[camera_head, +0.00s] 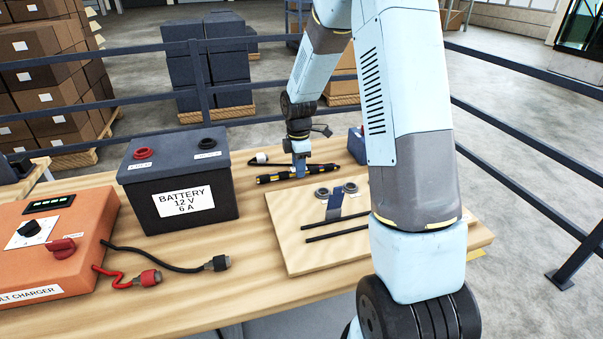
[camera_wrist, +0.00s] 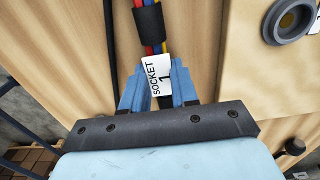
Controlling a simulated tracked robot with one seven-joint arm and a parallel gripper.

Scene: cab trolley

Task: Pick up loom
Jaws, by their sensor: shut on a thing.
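The loom (camera_head: 270,178) is a dark wire bundle with yellow marks, lying along the far part of the wooden bench, behind the board. In the wrist view it shows red, yellow and blue wires in a black sleeve (camera_wrist: 149,27). A white label reading "SOCKET 1" (camera_wrist: 157,76) is on it. My gripper (camera_head: 300,172) reaches down onto the loom from above. In the wrist view its blue fingers (camera_wrist: 158,90) are shut on the loom at the label. I cannot tell whether the loom is lifted off the bench.
A light wooden board (camera_head: 290,235) with round sockets (camera_head: 322,193) and black strips lies in front of the loom. The battery (camera_head: 180,180) stands to the left, with the orange charger (camera_head: 60,245) and its leads nearer. Dark railings (camera_head: 530,80) run behind the bench (camera_head: 200,270).

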